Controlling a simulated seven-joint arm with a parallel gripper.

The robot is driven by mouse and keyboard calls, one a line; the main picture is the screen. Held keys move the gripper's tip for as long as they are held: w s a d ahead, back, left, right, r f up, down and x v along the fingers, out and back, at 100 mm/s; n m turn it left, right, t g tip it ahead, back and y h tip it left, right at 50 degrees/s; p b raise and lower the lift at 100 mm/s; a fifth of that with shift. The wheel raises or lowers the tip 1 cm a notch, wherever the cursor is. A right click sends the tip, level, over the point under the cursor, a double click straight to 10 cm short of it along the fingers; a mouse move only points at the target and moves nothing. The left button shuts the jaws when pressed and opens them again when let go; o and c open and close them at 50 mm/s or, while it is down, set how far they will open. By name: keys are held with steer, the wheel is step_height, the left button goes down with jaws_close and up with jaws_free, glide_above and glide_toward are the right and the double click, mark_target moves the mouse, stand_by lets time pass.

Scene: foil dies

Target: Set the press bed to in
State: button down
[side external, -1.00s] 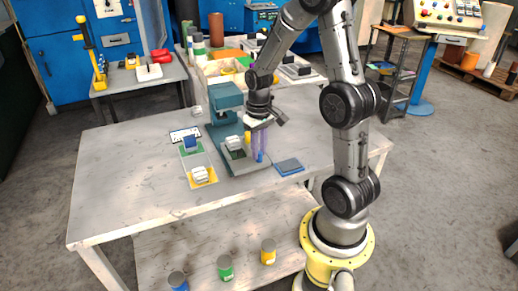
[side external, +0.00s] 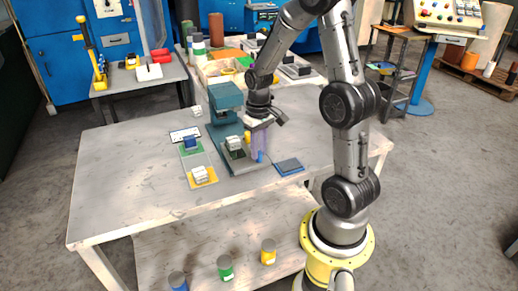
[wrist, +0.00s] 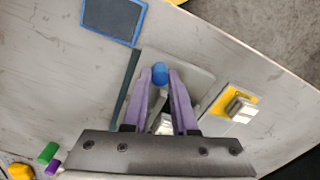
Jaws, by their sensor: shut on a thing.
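The teal press (side external: 226,98) stands on the table, with its flat base (side external: 246,166) reaching toward the front. A pale die block (side external: 234,143) sits on the press bed, in front of the press column; it is partly hidden between my fingers in the wrist view (wrist: 164,122). The blue knob (side external: 260,157) is low at the bed's right side and shows at my fingertips in the wrist view (wrist: 160,72). My gripper (side external: 259,149) points down, its purple fingers shut on the blue knob. In the wrist view the fingers (wrist: 161,77) hide part of the bed.
A blue pad (side external: 288,166) lies right of the press.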

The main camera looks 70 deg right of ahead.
steer(key=w+d, duration=0.9)
steer(key=shift+r, duration=0.15)
steer(key=c, duration=0.7)
jaws_free()
steer(key=shift+s+a, duration=0.1)
step_height(320, 180, up, 14)
